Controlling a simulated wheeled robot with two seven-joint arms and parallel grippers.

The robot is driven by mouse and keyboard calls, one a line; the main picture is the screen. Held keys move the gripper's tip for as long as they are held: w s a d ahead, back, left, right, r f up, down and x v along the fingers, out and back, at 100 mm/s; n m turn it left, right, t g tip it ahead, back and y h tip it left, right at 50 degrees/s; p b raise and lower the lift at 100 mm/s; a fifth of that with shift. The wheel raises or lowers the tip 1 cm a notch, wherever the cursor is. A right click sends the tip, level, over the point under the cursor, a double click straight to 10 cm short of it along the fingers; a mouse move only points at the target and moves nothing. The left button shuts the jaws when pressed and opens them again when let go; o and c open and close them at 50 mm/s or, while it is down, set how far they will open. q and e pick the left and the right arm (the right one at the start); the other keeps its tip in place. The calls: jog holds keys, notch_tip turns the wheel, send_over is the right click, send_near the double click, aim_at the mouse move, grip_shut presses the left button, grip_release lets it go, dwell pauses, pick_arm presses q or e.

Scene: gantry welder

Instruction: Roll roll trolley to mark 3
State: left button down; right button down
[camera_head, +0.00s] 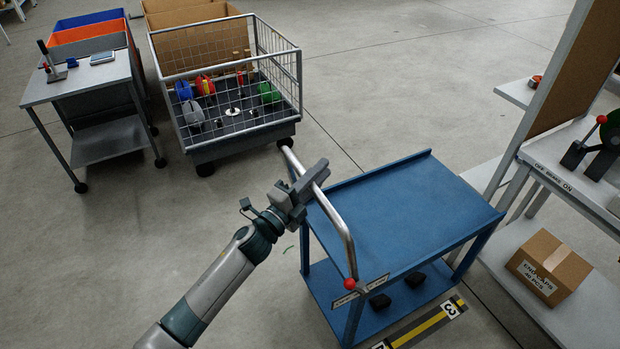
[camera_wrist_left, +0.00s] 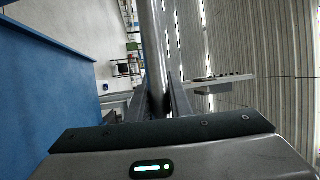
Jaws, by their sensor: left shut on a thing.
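The roll trolley is a blue two-deck cart (camera_head: 400,215) with a bent silver push handle (camera_head: 340,227) on its left side and a red ball (camera_head: 350,284) at the handle's near end. My left gripper (camera_head: 312,182) is shut on the handle. In the left wrist view the handle bar (camera_wrist_left: 154,50) runs between the fingers, with the blue deck (camera_wrist_left: 45,80) at left. A yellow and black floor strip with a "3" label (camera_head: 452,308) shows beside the trolley's near right end, partly hidden by the trolley. My right gripper is not in view.
A wire cage cart (camera_head: 245,135) with several coloured spools stands behind the trolley, close to the handle's far end. A grey table (camera_head: 85,77) is at upper left. A bench with a cardboard box (camera_head: 548,268) stands close at right.

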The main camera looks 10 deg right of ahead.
pick_arm(q)
jog(key=shift+d, duration=0.1)
jog(key=c, duration=1.7)
grip_release()
jog(key=shift+d, duration=0.1)
jog(key=shift+o, duration=0.4)
jog(key=shift+d, duration=0.15)
